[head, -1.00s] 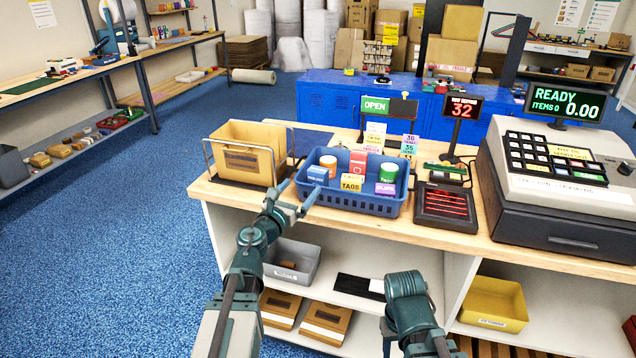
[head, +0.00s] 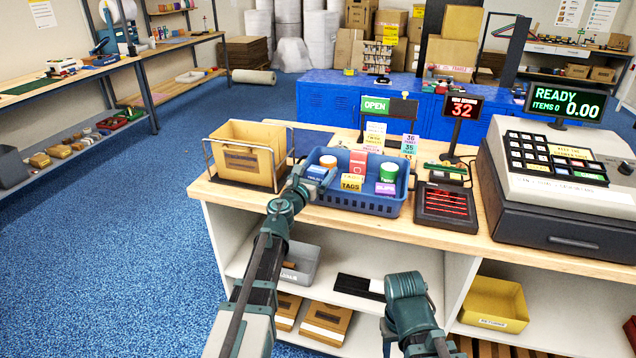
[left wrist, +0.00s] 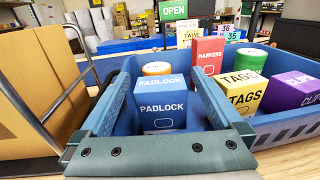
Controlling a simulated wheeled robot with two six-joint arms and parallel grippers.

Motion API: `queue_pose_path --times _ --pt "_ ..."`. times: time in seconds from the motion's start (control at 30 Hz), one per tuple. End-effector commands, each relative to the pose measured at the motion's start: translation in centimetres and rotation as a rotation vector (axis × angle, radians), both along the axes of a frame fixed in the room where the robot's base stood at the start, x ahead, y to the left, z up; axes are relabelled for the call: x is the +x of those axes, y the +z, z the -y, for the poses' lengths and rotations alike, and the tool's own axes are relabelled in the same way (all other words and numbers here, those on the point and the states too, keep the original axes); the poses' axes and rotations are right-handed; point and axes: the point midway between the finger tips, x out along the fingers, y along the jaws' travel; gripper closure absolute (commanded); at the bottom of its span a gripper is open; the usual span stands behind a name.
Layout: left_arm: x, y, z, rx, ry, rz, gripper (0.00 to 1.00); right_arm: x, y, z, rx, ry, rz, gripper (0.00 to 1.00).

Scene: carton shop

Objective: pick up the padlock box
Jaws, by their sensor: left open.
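The padlock box (left wrist: 161,103) is blue with white lettering and stands upright in the blue basket (head: 350,203) on the counter. In the left wrist view it is between the two fingers of my left gripper (left wrist: 163,95), which is open. In the head view my left gripper (head: 312,182) is at the basket's left end, and its fingers partly cover the padlock box (head: 317,172). Whether the fingers touch the box I cannot tell. My right arm shows low in the head view, but its gripper is not visible.
A tan bin (head: 246,153) in a wire frame stands left. A cash register (head: 560,180) stands right.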

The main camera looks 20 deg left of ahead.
Motion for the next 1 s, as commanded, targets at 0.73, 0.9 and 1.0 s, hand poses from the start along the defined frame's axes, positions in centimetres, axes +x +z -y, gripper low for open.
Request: queue_pose_path --times 0.73,0.9,1.0 --pt "0.27 0.01 0.06 0.000 0.000 0.000 0.92 0.00 0.01 0.00 0.000 0.000 0.000 0.50" --pt "0.27 0.02 0.06 0.000 0.000 0.000 0.99 0.00 0.02 0.00 0.000 0.000 0.000 0.50" --pt "0.27 0.05 0.06 0.000 0.000 0.000 0.99 0.00 0.05 -0.01 0.000 0.000 0.000 0.50"
